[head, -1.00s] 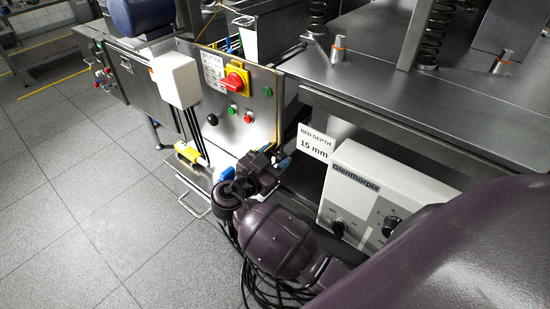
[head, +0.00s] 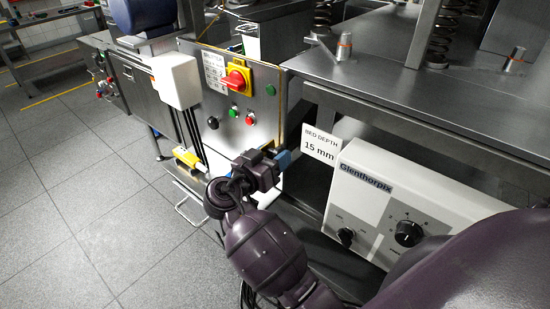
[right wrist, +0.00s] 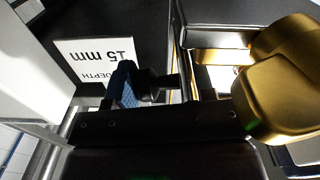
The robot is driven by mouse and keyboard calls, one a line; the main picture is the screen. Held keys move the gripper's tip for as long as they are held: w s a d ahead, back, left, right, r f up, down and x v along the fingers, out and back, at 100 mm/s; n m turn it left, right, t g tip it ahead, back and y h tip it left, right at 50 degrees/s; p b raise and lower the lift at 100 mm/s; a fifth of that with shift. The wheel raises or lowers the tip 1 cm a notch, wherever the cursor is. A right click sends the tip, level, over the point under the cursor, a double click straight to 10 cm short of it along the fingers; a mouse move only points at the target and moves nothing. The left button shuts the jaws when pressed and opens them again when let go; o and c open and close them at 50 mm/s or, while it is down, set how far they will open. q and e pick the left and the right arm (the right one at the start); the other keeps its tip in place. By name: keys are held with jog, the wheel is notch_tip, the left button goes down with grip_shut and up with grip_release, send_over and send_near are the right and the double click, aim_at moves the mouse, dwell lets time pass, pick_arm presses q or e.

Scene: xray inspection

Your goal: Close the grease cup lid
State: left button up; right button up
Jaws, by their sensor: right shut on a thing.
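My right gripper (head: 284,158), with blue fingertips, is beside the right edge of the steel control panel, left of the bed-depth sign. In the right wrist view, the right gripper (right wrist: 150,88) is shut on a small dark knob-like part (right wrist: 152,84). A rounded brass-coloured body (right wrist: 285,90), possibly the grease cup, sits right beside the fingers. I cannot tell whether the dark part belongs to its lid, or how far the lid is open. In the head view the cup is not distinguishable and may be hidden by the gripper. My left gripper is not in view.
The bed-depth sign (head: 320,146) and the white Glenthorpix box (head: 375,205) are to the right. The control panel (head: 215,125) has a red rotary switch (head: 237,79) and buttons. A steel table (head: 430,95) overhangs at right. Grey floor (head: 70,210) is clear at left.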

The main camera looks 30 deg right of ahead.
jog(key=shift+w+n, duration=0.2)
jog(key=shift+n, duration=0.9)
jog(key=o, duration=0.8)
jog(key=shift+s+r, duration=0.1)
jog(key=shift+r, duration=0.05)
jog(key=shift+a, duration=0.1)
